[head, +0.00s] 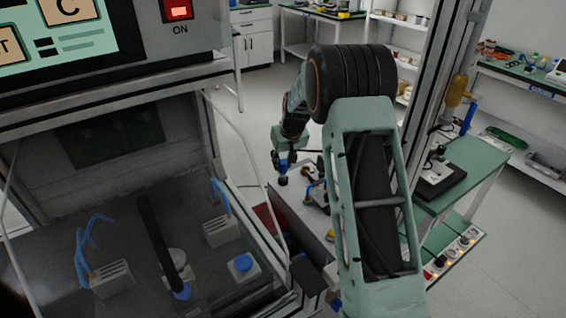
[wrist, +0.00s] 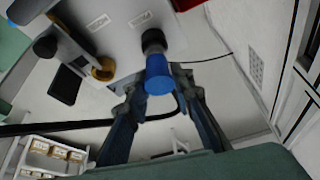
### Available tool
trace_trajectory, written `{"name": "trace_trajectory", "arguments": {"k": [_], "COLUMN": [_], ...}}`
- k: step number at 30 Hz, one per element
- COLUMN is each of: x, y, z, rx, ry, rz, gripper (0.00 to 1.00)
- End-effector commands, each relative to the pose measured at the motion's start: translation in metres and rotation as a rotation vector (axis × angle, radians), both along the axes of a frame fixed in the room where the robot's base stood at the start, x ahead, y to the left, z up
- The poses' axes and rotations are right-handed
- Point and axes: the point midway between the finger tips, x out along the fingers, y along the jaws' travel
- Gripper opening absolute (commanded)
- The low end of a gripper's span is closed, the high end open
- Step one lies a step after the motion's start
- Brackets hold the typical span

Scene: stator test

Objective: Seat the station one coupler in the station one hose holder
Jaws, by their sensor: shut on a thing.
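My gripper (wrist: 162,88) is shut on a blue coupler (wrist: 158,72) with a dark end (wrist: 153,40). The dark end points away from the wrist camera. In the head view my gripper (head: 284,168) hangs over the left part of a small grey-topped bench (head: 312,219), with the dark end pointing down. A dark fitting with a brass-coloured part (wrist: 103,69) stands on the bench, left of the coupler in the wrist view. I cannot tell whether it is the station one hose holder. The coupler looks apart from it.
An open-fronted cabinet at left holds grey blocks (head: 222,231) with blue hoses and a thick black hose (head: 158,240). A metal post (head: 446,70) and a green table (head: 462,170) with a black device stand at right. Pale floor lies behind the bench.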

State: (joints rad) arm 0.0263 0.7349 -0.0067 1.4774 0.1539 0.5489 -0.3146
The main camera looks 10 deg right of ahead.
Motion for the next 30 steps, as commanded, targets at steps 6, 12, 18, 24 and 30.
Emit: {"name": "trace_trajectory", "arguments": {"k": [6,12,18,24,30], "x": [0.0,0.0,0.0,0.0,0.0], "y": [0.0,0.0,0.0,0.0,0.0], "z": [-0.003,-0.006,-0.009,-0.01,-0.01], "rx": [0.0,0.0,0.0,0.0,0.0], "ry": [-0.001,-0.001,-0.001,-0.001,-0.001], "rz": [0.0,0.0,0.0,0.0,0.0], "gripper": [0.0,0.0,0.0,0.25,0.42]}}
